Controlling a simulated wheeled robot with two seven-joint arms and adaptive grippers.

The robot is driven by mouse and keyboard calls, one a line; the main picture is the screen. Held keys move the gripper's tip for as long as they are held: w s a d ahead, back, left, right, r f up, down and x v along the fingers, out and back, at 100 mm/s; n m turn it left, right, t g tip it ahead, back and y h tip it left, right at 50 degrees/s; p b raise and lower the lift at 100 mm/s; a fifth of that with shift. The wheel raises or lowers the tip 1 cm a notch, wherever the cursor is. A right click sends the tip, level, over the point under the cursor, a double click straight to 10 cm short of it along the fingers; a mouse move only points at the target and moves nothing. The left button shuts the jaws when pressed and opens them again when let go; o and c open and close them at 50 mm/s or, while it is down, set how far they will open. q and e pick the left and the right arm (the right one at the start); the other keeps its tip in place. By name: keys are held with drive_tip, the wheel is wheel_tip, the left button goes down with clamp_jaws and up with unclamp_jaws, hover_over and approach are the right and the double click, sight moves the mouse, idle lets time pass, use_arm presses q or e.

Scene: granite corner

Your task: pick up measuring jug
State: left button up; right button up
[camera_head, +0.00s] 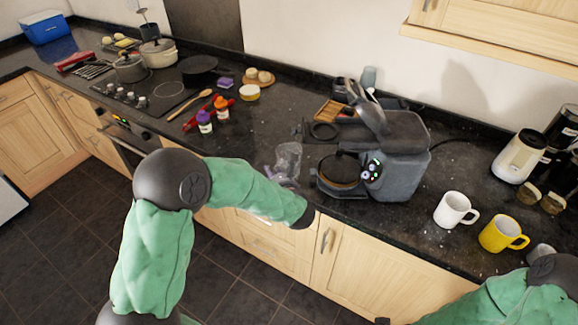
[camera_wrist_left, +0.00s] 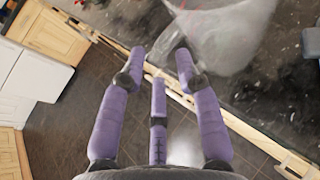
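The measuring jug (camera_head: 289,158) is clear, see-through plastic and stands near the front edge of the counter, left of the grey coffee machine. In the left wrist view the clear jug (camera_wrist_left: 222,38) is at the upper right, beyond my fingertips. My left gripper (camera_head: 280,178) has purple fingers and is at the counter's front edge, close to the jug's near side. Whether a fingertip touches the jug I cannot tell. My right gripper is out of view; only its arm shows at lower right.
The grey coffee machine (camera_head: 400,150) stands right of the jug. A white mug (camera_head: 454,210) and a yellow mug (camera_head: 500,234) are farther right. Purple-labelled (camera_head: 204,122) and orange (camera_head: 221,108) jars stand behind left. Cupboard fronts (camera_head: 265,245) drop below the dark counter edge.

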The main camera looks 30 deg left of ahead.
use_arm(q)
drive_tip(key=shift+w+a, duration=0.1)
drive_tip(key=shift+a, duration=0.05)
clamp_jaws()
drive_tip(key=shift+r, duration=0.1)
